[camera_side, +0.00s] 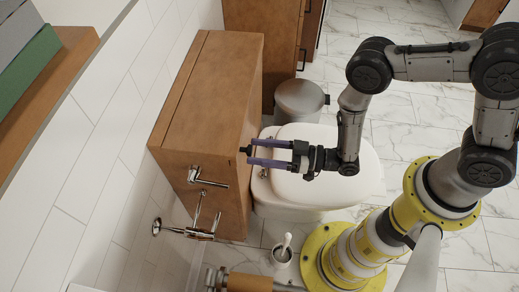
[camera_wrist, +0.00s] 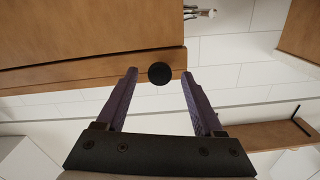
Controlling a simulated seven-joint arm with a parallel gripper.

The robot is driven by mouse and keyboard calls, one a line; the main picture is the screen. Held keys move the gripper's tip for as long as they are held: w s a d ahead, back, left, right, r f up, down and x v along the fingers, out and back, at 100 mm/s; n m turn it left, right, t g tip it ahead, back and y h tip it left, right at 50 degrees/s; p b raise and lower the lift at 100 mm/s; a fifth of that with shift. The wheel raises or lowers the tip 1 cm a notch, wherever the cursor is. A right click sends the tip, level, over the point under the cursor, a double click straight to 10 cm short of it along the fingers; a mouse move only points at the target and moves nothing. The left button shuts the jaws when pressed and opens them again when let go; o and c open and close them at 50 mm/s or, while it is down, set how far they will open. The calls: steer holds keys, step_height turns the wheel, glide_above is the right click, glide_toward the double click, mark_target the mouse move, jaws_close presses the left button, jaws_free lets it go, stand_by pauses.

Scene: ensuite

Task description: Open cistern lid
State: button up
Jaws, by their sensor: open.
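The wooden cistern box (camera_side: 210,85) stands against the tiled wall behind the white toilet (camera_side: 325,165). Its lid appears as a wooden strip (camera_wrist: 60,76) beside a larger wooden panel (camera_wrist: 80,30) in the wrist view. A round black knob (camera_wrist: 159,73) is at the strip's edge. It also shows as a small dark spot (camera_side: 244,150) in the side view. My gripper (camera_side: 251,152) is open, with two purple fingers pointing at the cistern. In the wrist view, my gripper (camera_wrist: 160,76) has its fingertips on either side of the knob, with gaps visible. The lid looks closed.
A toilet brush holder (camera_side: 282,254) and grey bin (camera_side: 298,100) stand by the toilet. A wooden shelf (camera_side: 60,75) is on the left. The marble floor (camera_side: 400,120) has free room.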

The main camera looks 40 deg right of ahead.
steer(key=shift+w+a, duration=0.15)
jaws_close()
stand_by(0.4)
stand_by(1.0)
